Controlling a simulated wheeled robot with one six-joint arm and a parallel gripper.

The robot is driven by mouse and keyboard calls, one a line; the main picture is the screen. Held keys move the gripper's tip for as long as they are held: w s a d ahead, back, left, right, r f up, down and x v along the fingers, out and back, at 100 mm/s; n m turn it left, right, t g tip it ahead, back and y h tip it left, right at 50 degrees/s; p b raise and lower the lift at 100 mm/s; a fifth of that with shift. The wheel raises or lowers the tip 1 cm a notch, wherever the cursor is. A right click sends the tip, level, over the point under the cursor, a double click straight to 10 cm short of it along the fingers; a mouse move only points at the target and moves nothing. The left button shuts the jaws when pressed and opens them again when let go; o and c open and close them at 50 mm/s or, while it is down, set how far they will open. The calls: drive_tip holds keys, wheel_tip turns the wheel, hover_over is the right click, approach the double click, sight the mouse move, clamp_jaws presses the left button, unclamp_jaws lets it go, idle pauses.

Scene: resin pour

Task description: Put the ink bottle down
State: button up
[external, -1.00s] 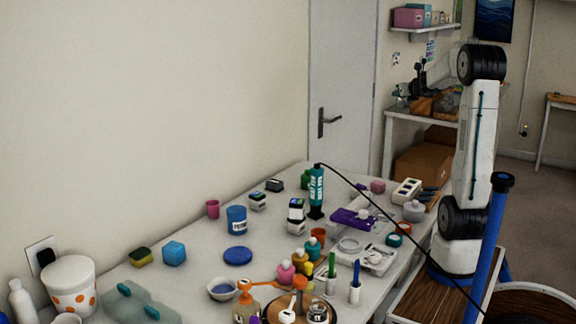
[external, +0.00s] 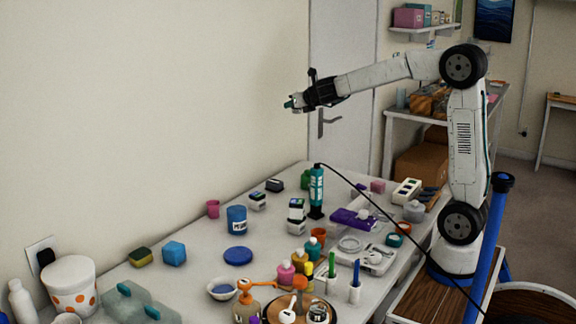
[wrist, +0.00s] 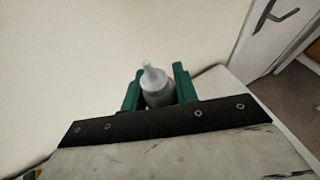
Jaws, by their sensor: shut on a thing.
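The ink bottle (wrist: 158,93), small and grey with a pale pointed nozzle, is held upright in the wrist view between the two green fingers of my gripper (wrist: 158,84). The fingers are shut on its sides. In the external view my gripper (external: 291,104) is high above the back part of the table (external: 205,264), in front of the wall and door. The bottle is too small there to make out clearly. Its lower part is hidden behind the gripper in the wrist view.
The table is crowded. A blue cup (external: 236,220), a blue disc (external: 238,256) and a purple box (external: 353,218) stand nearby. Bare surface shows around the blue disc.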

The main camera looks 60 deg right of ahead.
drive_tip(key=s+a+n+y, duration=0.1)
drive_tip(key=a+n+y, duration=0.1)
drive_tip(key=a, duration=2.2)
drive_tip(key=s+a+n+t+y, duration=0.1)
drive_tip(key=s+a, duration=0.3)
drive_tip(key=a, duration=0.5)
drive_tip(key=s+a, duration=0.4)
drive_tip(key=a, duration=0.5)
drive_tip(key=shift+y, duration=0.3)
drive_tip(key=f, duration=2.5)
drive_tip(key=shift+s+a+f, duration=0.1)
drive_tip(key=shift+s+f, duration=0.15)
drive_tip(key=shift+s, duration=0.05)
drive_tip(key=shift+w+f, duration=0.2)
drive_tip(key=shift+f, duration=0.15)
hover_over(194, 245)
drive_tip(key=shift+s+f, duration=0.1)
drive_tip(key=shift+f, duration=2.4)
drive_tip(key=shift+f, duration=0.1)
